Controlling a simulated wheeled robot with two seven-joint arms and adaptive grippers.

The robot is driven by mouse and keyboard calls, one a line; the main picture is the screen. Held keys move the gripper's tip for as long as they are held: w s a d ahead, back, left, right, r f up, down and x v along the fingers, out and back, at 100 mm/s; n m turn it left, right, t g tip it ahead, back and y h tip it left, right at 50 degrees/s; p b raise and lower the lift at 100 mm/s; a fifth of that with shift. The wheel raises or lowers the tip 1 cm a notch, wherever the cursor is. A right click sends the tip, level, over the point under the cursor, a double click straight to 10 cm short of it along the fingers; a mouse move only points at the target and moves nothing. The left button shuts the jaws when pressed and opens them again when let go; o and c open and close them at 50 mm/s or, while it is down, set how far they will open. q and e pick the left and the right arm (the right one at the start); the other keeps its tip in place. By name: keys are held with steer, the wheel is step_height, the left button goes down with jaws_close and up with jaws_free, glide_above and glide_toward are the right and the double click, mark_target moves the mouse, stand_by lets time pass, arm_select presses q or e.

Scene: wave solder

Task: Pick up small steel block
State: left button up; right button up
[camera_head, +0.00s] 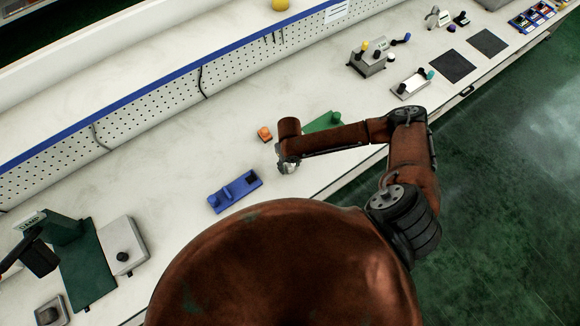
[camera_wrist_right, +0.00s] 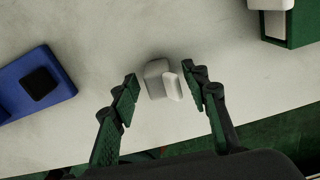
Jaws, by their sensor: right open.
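The small steel block (camera_wrist_right: 155,79) lies on the pale bench top in the right wrist view, grey with a lighter angled piece at its right side. My right gripper (camera_wrist_right: 160,84) is open, with one dark green finger on each side of the block and visible gaps between. In the head view my right gripper (camera_head: 287,166) is at the bench, pointing down beside the blue fixture. The block is mostly hidden there by the gripper. My left gripper is not seen in either view.
A blue fixture (camera_head: 236,191) lies left of my right gripper, and a small orange piece (camera_head: 264,134) lies behind it. A green fixture (camera_head: 322,122) stands close to the right forearm. A perforated panel (camera_head: 150,128) runs along the back. Bench space between blue fixture and grey box (camera_head: 122,247) is clear.

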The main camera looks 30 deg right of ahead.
steer(key=shift+c, duration=0.7)
jaws_close()
steer(key=shift+r, duration=0.1)
